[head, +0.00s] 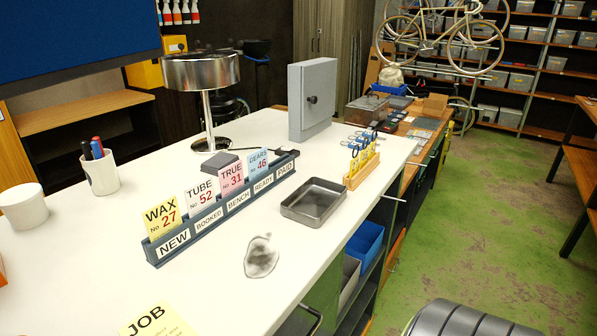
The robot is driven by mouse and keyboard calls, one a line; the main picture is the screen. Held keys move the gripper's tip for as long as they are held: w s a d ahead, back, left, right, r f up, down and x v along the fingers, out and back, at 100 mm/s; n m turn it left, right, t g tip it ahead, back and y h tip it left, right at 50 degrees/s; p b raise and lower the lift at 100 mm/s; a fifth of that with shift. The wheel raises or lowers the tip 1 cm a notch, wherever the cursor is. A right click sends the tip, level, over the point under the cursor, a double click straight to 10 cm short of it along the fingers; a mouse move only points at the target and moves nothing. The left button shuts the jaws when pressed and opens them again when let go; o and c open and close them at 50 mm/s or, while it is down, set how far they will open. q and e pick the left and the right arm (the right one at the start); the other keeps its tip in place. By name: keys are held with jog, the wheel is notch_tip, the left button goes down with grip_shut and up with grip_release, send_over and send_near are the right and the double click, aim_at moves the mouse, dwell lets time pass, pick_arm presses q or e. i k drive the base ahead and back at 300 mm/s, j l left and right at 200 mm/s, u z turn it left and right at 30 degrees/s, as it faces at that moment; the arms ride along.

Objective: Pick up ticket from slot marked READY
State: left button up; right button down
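A dark blue-grey ticket rack (222,213) stands on the white counter, with slots marked NEW, BOOKED, BENCH, READY and PAID from near to far. A light blue ticket, GEARS No 46 (257,163), stands upright behind the READY label (263,184). A pink TRUE No 31 ticket (231,178) stands at BENCH, a white TUBE No 52 ticket (200,195) at BOOKED and a yellow WAX No 27 ticket (162,217) at NEW. No ticket shows at PAID (287,170). Neither of my grippers is in view.
On the counter (215,295) are a grey tray (314,202), a chrome lamp (202,75), a pen cup (100,174), a white cup (23,207), a grey box (312,98) and a wooden holder with yellow tags (362,169). A yellow JOB sheet (157,321) lies in front.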

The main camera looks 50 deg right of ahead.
aim_at(256, 162)
jog(key=k+j+z, duration=0.1)
jog(key=z, duration=1.2)
jog(key=l+u, duration=0.2)
jog(key=u, duration=0.25)
jog(key=i+l+u, duration=0.1)
jog(key=l+u, duration=0.15)
jog(key=u, duration=0.25)
jog(key=l+u, duration=0.2)
jog(key=l, duration=0.4)
jog(key=l+u, duration=0.15)
jog(key=l, duration=0.45)
jog(key=l+u, duration=0.2)
jog(key=l, duration=0.35)
jog(key=k+l+u, duration=0.15)
jog(key=l, duration=0.45)
